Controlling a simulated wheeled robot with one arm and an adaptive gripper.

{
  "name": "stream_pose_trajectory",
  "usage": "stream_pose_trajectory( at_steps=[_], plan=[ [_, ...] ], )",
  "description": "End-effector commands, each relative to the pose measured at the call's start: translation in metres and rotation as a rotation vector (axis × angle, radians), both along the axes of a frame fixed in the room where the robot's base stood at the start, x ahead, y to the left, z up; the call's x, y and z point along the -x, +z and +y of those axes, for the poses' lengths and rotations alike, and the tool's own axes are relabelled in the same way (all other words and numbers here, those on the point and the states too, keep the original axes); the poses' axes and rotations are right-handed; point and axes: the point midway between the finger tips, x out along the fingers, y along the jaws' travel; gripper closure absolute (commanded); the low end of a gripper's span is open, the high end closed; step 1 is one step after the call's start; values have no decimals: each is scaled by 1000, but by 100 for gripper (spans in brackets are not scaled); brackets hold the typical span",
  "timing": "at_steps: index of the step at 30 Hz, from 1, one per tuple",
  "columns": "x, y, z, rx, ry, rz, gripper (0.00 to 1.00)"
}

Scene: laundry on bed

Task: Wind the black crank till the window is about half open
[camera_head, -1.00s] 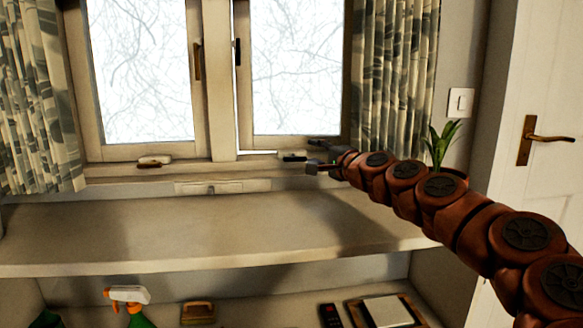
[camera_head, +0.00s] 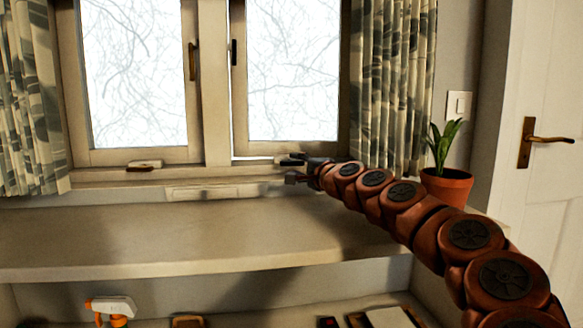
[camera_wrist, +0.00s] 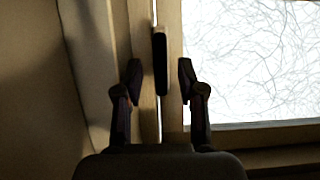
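The black crank (camera_head: 287,160) is on the sill below the right window (camera_head: 292,70). It is small and partly covered by my gripper in the head view. The right window stands slightly ajar, with a thin bright gap at its left and bottom edges. My gripper (camera_head: 293,170) is at the crank, its fingers apart; contact cannot be told. In the wrist view my gripper (camera_wrist: 158,78) is open and empty. Between its fingers in that view shows a black window handle (camera_wrist: 160,62), farther back on the frame. The crank cannot be made out there.
A brown-handled crank (camera_head: 145,166) sits below the left window (camera_head: 133,75). A potted plant (camera_head: 446,185) stands right of my arm. Patterned curtains (camera_head: 385,90) flank the windows. The shelf (camera_head: 190,235) below is clear; a spray bottle (camera_head: 112,307) stands on the lower level.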

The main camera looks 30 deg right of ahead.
Motion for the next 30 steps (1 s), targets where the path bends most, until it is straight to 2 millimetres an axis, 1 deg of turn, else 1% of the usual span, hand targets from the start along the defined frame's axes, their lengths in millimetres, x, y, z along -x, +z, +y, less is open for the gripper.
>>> stream_pose_trajectory(
  at_steps=[1, 3, 9, 13, 22, 30],
  plan=[
    [-6, -2, 1, 1, 1, 1, 60],
    [-12, -1, 0, 0, -1, 0, 60],
    [-24, 0, 1, 0, 2, -1, 60],
    [-28, 0, 1, 0, 2, -1, 60],
    [-28, 1, 1, 0, 2, -1, 60],
    [-28, 1, 1, 0, 2, -1, 89]
  ],
)
